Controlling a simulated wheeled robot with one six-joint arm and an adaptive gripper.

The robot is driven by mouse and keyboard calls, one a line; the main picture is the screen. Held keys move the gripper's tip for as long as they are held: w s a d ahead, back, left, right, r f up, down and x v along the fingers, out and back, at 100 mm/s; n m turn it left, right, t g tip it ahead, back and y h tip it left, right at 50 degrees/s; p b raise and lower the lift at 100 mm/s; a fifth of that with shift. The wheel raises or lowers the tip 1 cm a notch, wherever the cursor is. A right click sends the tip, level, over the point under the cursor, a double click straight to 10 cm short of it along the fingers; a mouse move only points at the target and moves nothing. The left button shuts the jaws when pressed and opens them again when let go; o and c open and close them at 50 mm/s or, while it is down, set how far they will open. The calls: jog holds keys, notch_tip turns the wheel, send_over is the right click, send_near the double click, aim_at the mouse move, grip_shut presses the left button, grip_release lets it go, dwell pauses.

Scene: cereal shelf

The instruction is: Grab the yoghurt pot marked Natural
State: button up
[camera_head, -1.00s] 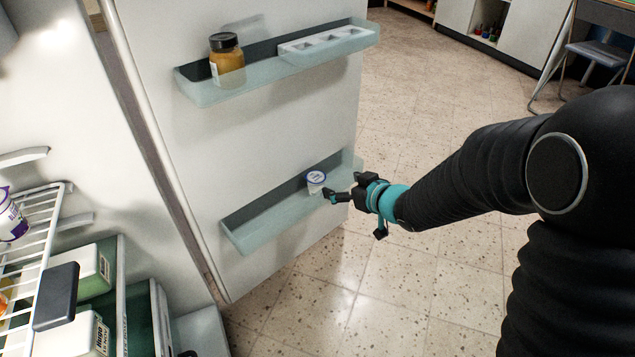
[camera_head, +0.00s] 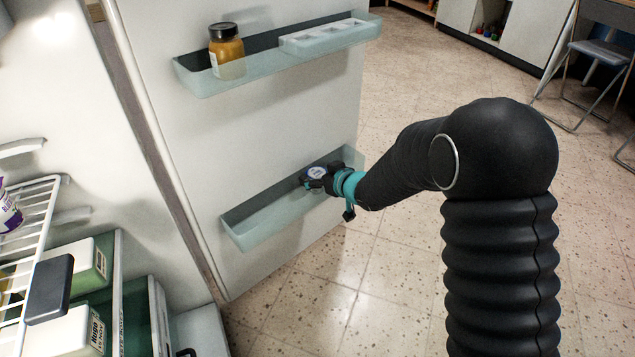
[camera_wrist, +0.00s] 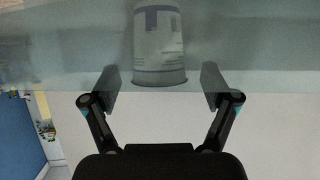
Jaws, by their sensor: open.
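A small white yoghurt pot with a blue-marked lid (camera_head: 316,172) stands in the lower door shelf (camera_head: 262,222) of the open fridge. Its label is too small to read. My gripper (camera_head: 312,180) is at the pot in the head view and hides much of it. In the wrist view the pot (camera_wrist: 159,45) is centred beyond and between the two spread fingers (camera_wrist: 160,88). The see-through shelf front covers the pot in that view. The fingers are open and do not touch it.
The upper door shelf (camera_head: 215,86) holds a dark-lidded jar (camera_head: 227,52) and an egg tray (camera_head: 325,37). At left, a wire rack (camera_head: 40,215) holds a purple-and-white pot (camera_head: 8,212), with cartons (camera_head: 75,335) below. Tiled floor (camera_head: 420,265) is clear right of the door.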

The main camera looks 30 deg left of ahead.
jog(key=shift+w+a+f, duration=0.2)
jog(key=shift+a, duration=0.25)
jog(key=c, duration=1.3)
jog(key=shift+r, duration=0.1)
jog(key=shift+c, duration=0.2)
